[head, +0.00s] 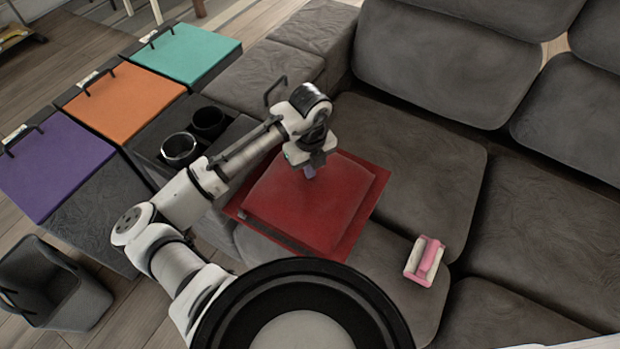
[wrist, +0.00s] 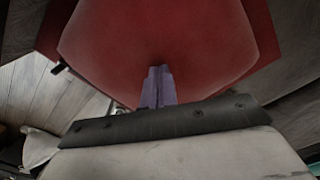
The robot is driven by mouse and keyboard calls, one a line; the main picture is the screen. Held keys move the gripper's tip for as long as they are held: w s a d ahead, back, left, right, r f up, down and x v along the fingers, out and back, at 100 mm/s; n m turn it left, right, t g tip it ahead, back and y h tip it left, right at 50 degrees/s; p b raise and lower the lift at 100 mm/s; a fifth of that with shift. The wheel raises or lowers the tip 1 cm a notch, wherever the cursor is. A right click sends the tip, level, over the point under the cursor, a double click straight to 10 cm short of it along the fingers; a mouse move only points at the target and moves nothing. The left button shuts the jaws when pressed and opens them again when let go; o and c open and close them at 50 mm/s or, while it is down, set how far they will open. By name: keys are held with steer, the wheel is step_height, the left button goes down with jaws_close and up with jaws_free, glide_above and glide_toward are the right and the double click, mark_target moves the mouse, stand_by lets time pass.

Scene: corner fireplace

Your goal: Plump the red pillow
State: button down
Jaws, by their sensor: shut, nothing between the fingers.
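The red pillow (head: 300,215) lies flat on the grey sofa seat, with a thin flat red border around its raised middle. In the wrist view the red pillow (wrist: 155,40) fills the upper middle of the picture. My gripper (head: 309,171) is over the far part of the pillow, pointing down. Its purple fingertips are together in the wrist view (wrist: 157,82), with nothing between them. They are at or just above the pillow's surface; I cannot tell whether they touch it.
A pink and white object (head: 425,261) lies on the sofa right of the pillow. Two cup holders (head: 180,149) are in the grey console at left. Purple (head: 50,165), orange (head: 122,102) and teal (head: 187,53) lids are beyond. A dark bin (head: 50,285) stands on the floor.

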mark_target(322, 187)
steer(key=shift+f+b, duration=1.15)
steer(key=shift+f, duration=0.35)
steer(key=shift+r, duration=0.15)
steer(key=shift+s+d+r+p, duration=0.3)
steer(key=shift+d+r+p, duration=0.25)
steer(key=shift+p, duration=0.2)
steer(key=shift+s+d+r+p, duration=0.7)
steer(key=shift+d+r+p, duration=0.15)
steer(key=shift+d, duration=0.1)
steer(key=shift+f, duration=0.2)
steer(key=shift+f+b, duration=1.2)
steer(key=shift+f, duration=0.05)
